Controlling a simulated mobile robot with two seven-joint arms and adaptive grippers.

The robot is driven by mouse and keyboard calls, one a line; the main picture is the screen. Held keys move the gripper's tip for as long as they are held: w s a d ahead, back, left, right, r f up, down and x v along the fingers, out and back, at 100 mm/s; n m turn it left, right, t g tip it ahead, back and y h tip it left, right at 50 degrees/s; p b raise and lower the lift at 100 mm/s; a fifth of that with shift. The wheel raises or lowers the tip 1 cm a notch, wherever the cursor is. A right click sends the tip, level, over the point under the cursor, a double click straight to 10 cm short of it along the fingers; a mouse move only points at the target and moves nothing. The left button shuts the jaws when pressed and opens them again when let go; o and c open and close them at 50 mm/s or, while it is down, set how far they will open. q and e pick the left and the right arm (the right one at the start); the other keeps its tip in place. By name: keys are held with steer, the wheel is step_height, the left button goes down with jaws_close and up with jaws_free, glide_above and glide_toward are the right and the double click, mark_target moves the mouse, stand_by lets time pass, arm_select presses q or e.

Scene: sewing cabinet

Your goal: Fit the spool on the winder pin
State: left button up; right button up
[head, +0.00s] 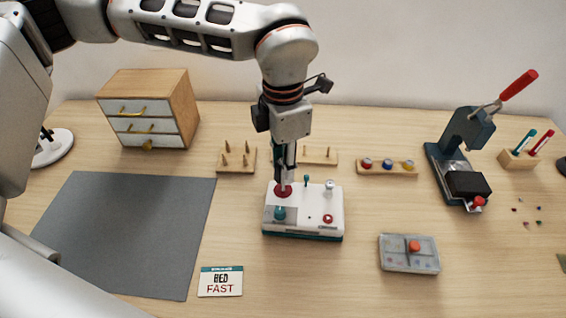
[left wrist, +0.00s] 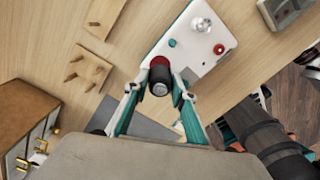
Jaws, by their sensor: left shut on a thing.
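The winder (head: 303,228) is a white box with a teal base; its white top also shows in the left wrist view (left wrist: 195,62). A thin teal post (head: 306,181) and a silver knob (head: 329,186) stand on its top. My left gripper (head: 283,180) points down over its back left corner. In the left wrist view its fingers are shut on a small dark cylinder with a grey end, seemingly the spool (left wrist: 160,88). A dark red round part (head: 283,191) shows just below the fingertips; whether it belongs to spool or winder is unclear. Any pin underneath is hidden.
Behind are peg boards (head: 236,166) and a rack (head: 387,173) with red, blue and yellow spools. A drawer cabinet (head: 185,112) and grey mat (head: 130,235) lie left.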

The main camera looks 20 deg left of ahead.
arm_select(q)
steer(key=shift+f+p, duration=0.5)
steer(key=shift+f, duration=0.35)
arm_select(e)
steer(key=shift+w+r, duration=0.2)
steer(key=shift+r, duration=0.25)
steer(key=shift+w+r, duration=0.2)
steer(key=shift+r, duration=0.25)
stand_by(1.8)
arm_select(q)
steer(key=shift+f, duration=1)
arm_select(e)
steer(key=shift+s+f, duration=0.1)
steer(key=shift+f, duration=0.15)
stand_by(0.8)
arm_select(q)
steer(key=shift+f, duration=0.4)
arm_select(e)
steer(key=shift+r, duration=0.1)
stand_by(0.7)
arm_select(q)
steer(key=o, duration=0.9)
step_height(320, 180, up, 12)
